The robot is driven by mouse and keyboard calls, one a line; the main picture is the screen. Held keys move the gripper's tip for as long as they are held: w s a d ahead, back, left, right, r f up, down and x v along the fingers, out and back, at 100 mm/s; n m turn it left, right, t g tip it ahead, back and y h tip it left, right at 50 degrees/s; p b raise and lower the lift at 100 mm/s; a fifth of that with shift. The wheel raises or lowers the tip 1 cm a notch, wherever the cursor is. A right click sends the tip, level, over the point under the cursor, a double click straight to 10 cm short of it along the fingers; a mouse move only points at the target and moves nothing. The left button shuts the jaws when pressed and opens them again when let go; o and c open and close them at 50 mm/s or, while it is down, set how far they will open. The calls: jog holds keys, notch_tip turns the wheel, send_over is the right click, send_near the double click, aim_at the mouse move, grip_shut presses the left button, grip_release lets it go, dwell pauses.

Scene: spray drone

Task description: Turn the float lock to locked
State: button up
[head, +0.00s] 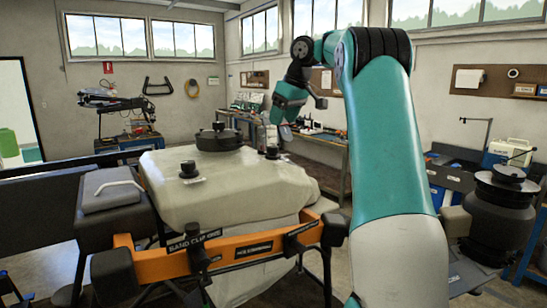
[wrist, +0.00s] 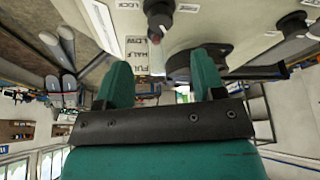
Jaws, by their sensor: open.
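The spray tank (head: 235,185) is a pale, rounded body with black fittings on top. One small black knob (head: 271,152) stands at its far right; in the wrist view this knob (wrist: 158,15) shows a red spot, beside printed labels (wrist: 135,47) that seem to read LOCK and, lower, FULL and HALF. I cannot tell for sure that it is the float lock, nor its setting. A second black knob (head: 188,169) stands nearer, beside a small label. My gripper (head: 285,128) points down above the far right of the tank. Its green fingers (wrist: 160,82) are apart and empty.
A wide black lid (head: 219,140) sits on the tank between the knobs; its lever (wrist: 262,72) sticks out in the wrist view. An orange clamp bar (head: 225,252) crosses the tank's front. A workbench (head: 325,145) stands behind.

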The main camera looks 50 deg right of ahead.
aim_at(273, 146)
jog(key=b+x, duration=0.4)
jog(key=x, duration=0.5)
jog(key=shift+w+f, duration=0.15)
jog(key=shift+f, duration=0.1)
jog(key=c, duration=0.9)
